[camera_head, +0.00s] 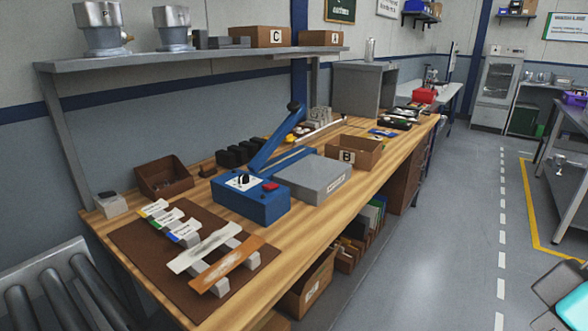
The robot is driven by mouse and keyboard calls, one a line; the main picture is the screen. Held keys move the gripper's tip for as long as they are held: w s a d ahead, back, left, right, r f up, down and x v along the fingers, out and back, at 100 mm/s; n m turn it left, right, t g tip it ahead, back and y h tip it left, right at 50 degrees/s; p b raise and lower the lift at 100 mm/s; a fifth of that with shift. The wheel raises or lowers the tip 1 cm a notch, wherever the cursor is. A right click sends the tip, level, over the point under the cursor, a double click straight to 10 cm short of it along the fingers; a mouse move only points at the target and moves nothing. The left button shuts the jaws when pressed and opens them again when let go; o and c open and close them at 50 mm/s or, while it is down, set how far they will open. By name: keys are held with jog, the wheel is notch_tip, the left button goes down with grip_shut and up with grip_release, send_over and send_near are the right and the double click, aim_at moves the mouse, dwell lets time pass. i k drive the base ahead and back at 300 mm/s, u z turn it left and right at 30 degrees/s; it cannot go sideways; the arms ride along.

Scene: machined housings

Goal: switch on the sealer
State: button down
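The sealer (262,208) is a blue box on the wooden workbench, with a long blue lever arm (273,138) raised at a slant and ending in a black knob. Its front part carries a white dial plate with a black dial (243,179) and a small red switch (271,187). The switch is too small to tell whether it is on or off. A grey block (314,180) with a label stands at the sealer's right side.
A brown mat (139,242) with labelled pouches and strips lies left of the sealer. A brown bin (164,178) stands behind the mat, box B (354,153) to the right. A shelf (190,58) overhangs the back. The grey floor (440,260) right of the bench is clear.

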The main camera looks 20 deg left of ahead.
aim_at(270, 186)
jog(key=u, duration=0.15)
jog(key=i, duration=0.7)
jog(key=u, duration=0.7)
jog(key=i, duration=0.45)
jog(key=u, duration=0.3)
